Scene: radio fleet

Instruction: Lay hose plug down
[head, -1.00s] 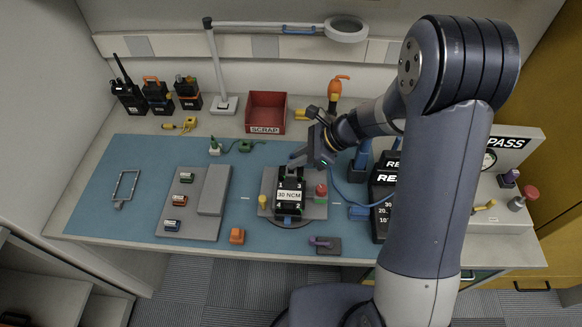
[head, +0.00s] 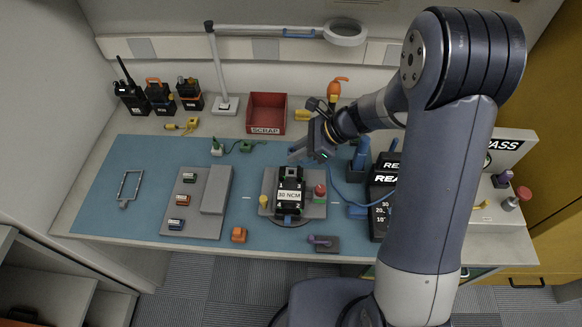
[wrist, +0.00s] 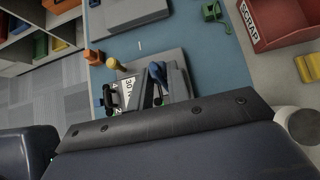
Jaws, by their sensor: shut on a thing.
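My gripper (head: 298,153) is above the back of the central fixture, pointing left and down. In the wrist view its jaws (wrist: 158,80) are shut on a small blue piece (wrist: 156,72), which I take to be the hose plug. The plug is mostly hidden by the gripper in the head view. A thin blue hose (head: 338,188) curves down from beside the gripper toward the black gauge box at right.
A red scrap bin (head: 267,108) stands behind. A grey tray (head: 205,228) with small connectors lies left on the blue mat (head: 118,165). An orange block (head: 239,235) and a dark block with purple handle (head: 324,243) lie in front.

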